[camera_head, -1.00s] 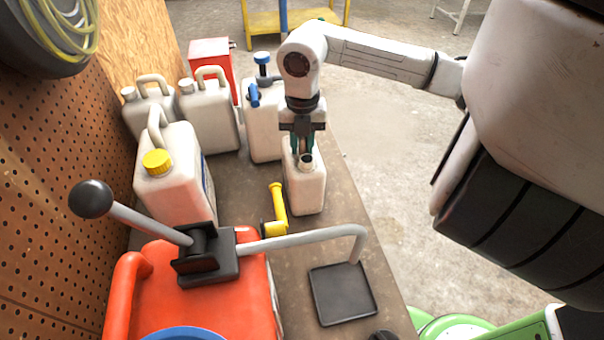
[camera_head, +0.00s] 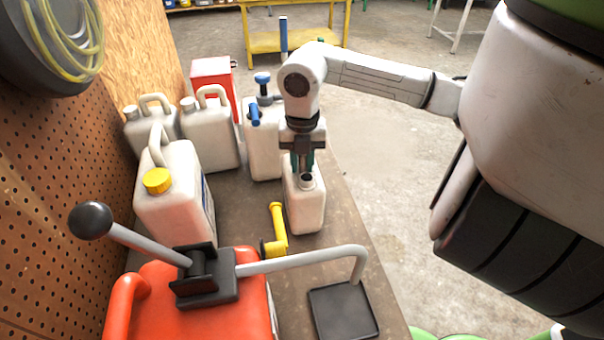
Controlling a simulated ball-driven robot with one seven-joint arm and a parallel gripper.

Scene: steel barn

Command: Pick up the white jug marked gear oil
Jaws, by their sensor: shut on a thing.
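A small white jug (camera_head: 304,208) with a dark open mouth stands upright at the right side of the bench. My gripper (camera_head: 303,163) points down over it from behind, shut at the jug's top by the mouth. The fingers hide the part they hold. No gap shows under the jug, and I cannot tell if it still bears on the bench. No gear oil marking is readable on it from here.
Left of it stand a white jug with a yellow cap (camera_head: 176,205), more pale jugs (camera_head: 212,138) and a white jug with a blue pump (camera_head: 262,150). A yellow crank (camera_head: 278,228), a red can (camera_head: 160,300) with a lever pump and a black tray (camera_head: 342,310) lie nearer.

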